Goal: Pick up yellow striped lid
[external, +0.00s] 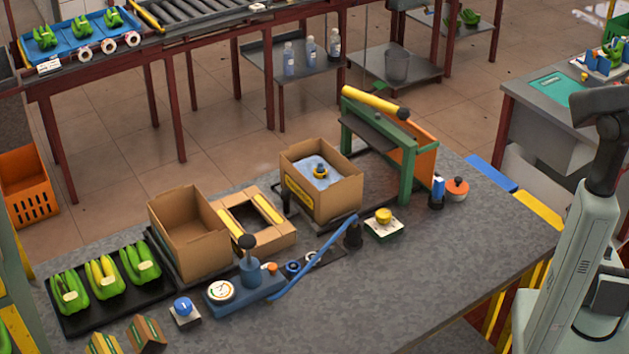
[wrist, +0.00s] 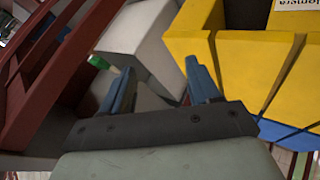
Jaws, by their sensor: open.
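A cardboard lid (external: 282,238) with yellow stripes lies flat on the grey worktable between two open cardboard boxes in the external view. It looks like a rectangular frame around a dark opening. My gripper (wrist: 160,85) shows in the wrist view, with two blue fingers spread apart and nothing between them. The lid is not seen in the wrist view. In the external view my arm stands at the right edge, far from the lid, and its gripper is out of frame.
An empty box (external: 190,235) stands left of the lid; a box with blue lining (external: 335,195) stands right. A blue lever tool (external: 245,290) sits in front, and a green-framed press (external: 408,160) behind right. The table's right front is clear. The wrist view shows a yellow block (wrist: 245,60) close by.

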